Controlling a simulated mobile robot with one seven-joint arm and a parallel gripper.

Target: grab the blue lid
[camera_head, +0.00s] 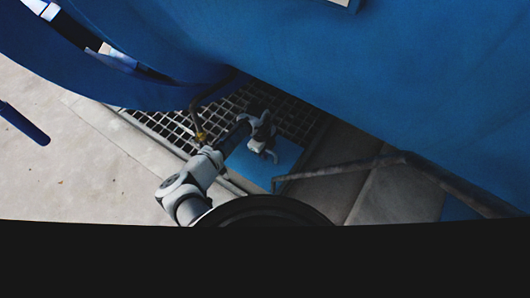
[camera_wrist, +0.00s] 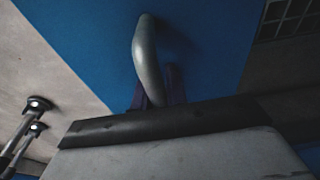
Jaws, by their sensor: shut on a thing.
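The blue lid (camera_head: 283,158) shows in the head view as a flat blue panel beside the metal grating, partly hidden by my arm. In the wrist view the blue lid (camera_wrist: 95,40) fills the upper middle, with a curved grey handle (camera_wrist: 147,58) standing up from it. My gripper (camera_head: 268,150) is over the lid in the head view. In the wrist view my gripper (camera_wrist: 158,98) is at the lower end of the handle and shut on it. My wrist housing hides the rest of the contact.
A large blue vessel (camera_head: 350,75) covers the upper part of the head view, close above my arm. A bent metal rail (camera_head: 345,167) runs to the right of the lid. The grating (camera_head: 170,127) lies behind and left. Bare concrete floor (camera_head: 85,165) is on the left.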

